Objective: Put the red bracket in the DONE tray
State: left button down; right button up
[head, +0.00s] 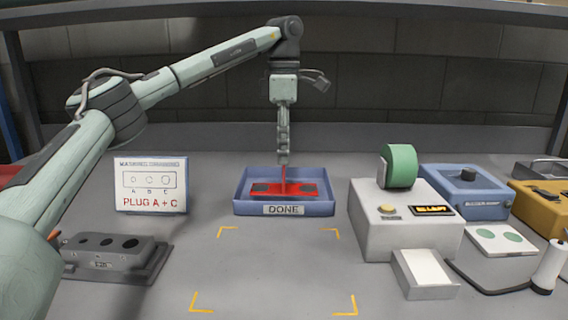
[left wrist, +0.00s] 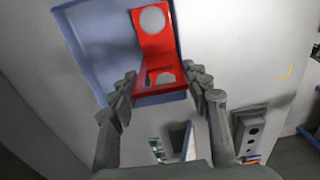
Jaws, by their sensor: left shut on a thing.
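The red bracket (head: 285,189) is over the blue DONE tray (head: 243,207), low within its walls in the head view. I cannot tell whether it touches the tray floor. My left gripper (head: 283,162) points down from above and is shut on the bracket's thin upright part. In the left wrist view, the bracket (left wrist: 153,45) shows a flat plate with round grey patches, and its near end lies between the fingertips. The tray (left wrist: 88,40) is beneath it there. My right gripper is not in view.
A "PLUG A + C" sign (head: 151,184) and a grey block with holes (head: 115,257) stand at left. A grey machine with a green roll (head: 401,166) stands close right of the tray. Yellow corner marks bound clear bench in front.

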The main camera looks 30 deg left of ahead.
pick_arm(q)
jog(key=shift+f, duration=2)
jog(key=shift+f, duration=0.15)
jog(key=c, duration=0.7)
grip_release()
jog(key=shift+c, duration=0.2)
notch_tip(320, 180, up, 12)
jog(key=shift+r, duration=0.15)
